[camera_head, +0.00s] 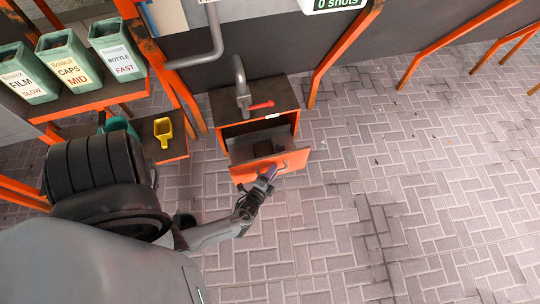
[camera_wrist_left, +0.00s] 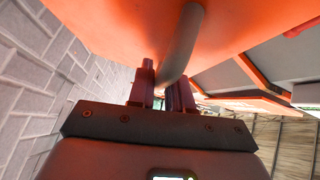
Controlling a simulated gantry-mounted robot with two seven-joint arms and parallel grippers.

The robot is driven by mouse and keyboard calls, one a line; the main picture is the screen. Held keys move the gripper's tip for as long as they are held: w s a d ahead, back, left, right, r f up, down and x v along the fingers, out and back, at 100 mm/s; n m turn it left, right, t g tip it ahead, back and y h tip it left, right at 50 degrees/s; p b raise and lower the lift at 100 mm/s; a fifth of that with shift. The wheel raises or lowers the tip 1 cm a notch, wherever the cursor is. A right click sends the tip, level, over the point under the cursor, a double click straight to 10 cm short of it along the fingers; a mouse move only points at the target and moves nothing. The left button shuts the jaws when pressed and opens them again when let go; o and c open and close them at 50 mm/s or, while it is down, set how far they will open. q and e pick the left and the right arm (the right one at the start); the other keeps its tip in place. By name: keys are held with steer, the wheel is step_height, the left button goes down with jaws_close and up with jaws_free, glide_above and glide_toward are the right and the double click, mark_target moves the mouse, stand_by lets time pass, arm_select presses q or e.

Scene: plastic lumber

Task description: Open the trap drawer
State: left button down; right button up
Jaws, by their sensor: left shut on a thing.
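The trap drawer (camera_head: 269,166) has an orange front and stands pulled out of a dark-topped cabinet (camera_head: 253,101) in the head view. Its inside shows, with something dark in it that I cannot make out. My left gripper (camera_head: 267,176) is at the drawer's front, shut on the grey curved handle (camera_wrist_left: 180,48). In the left wrist view the handle bar runs between the two fingers of the left gripper (camera_wrist_left: 161,88), below the orange drawer front (camera_wrist_left: 130,25). My right gripper is not in view.
A red lever (camera_head: 262,105) and a grey pipe (camera_head: 240,80) are on the cabinet top. Green bins (camera_head: 65,62) stand on an orange shelf at left, with a yellow scoop (camera_head: 163,131) lower down. The brick floor (camera_head: 400,180) at right is clear.

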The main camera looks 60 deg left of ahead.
arm_select(q)
steer(key=shift+d+r, duration=0.1)
steer(key=shift+d, duration=0.45)
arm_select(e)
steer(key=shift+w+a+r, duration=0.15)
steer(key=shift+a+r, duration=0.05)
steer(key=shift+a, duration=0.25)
arm_select(q)
steer(key=shift+s+d, duration=0.1)
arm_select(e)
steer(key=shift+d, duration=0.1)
arm_select(q)
steer(key=c, duration=1.1)
jaws_free()
steer(key=shift+c, duration=0.2)
steer(key=shift+s, duration=0.1)
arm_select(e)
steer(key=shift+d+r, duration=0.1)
